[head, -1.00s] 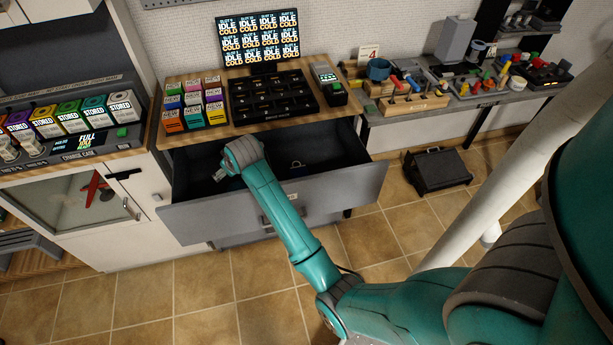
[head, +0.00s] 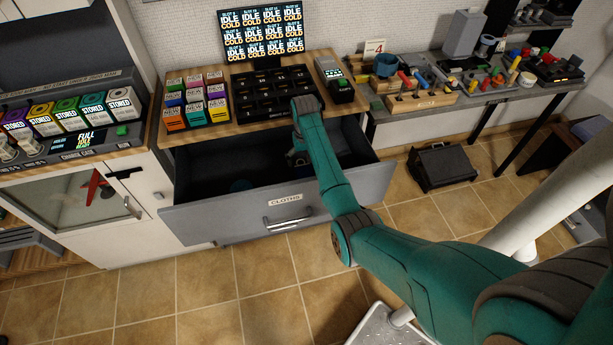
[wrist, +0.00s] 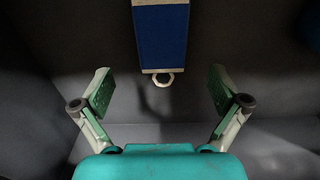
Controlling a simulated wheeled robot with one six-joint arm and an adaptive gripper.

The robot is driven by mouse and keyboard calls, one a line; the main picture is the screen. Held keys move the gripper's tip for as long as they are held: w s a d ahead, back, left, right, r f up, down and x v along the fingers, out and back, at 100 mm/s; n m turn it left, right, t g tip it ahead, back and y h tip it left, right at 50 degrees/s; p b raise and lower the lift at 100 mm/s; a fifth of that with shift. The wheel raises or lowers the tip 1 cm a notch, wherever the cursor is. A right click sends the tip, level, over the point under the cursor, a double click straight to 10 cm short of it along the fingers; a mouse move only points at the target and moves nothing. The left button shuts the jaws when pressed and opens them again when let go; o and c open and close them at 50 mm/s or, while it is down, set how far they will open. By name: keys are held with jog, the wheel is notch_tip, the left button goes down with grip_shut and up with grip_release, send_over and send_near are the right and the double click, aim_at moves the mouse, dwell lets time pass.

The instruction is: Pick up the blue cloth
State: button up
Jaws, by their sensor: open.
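The open drawer (head: 215,212) has a label reading CLOTHS. In the wrist view, a flat blue cloth (wrist: 160,38) with pale edges and a pale ring (wrist: 164,79) at its near end lies inside the dark drawer. My gripper (wrist: 160,90) is open and empty. Its green-padded fingers are spread wide, with the ring between and beyond them in the picture. The cloth's far end is cut off by the top of the frame. In the head view my gripper (head: 297,158) is down in the right part of the drawer, mostly hidden by my arm, which also hides the cloth.
A dark blue round thing (head: 240,185) lies in the drawer's left part. Above the drawer, the wooden counter holds coloured boxes (head: 196,102) and a black slotted tray (head: 262,95). A black case (head: 440,166) stands on the tiled floor at right.

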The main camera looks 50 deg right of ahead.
aim_at(304, 172)
jog(key=shift+a+f, duration=0.15)
jog(key=shift+f, duration=2.8)
jog(key=c, duration=1.2)
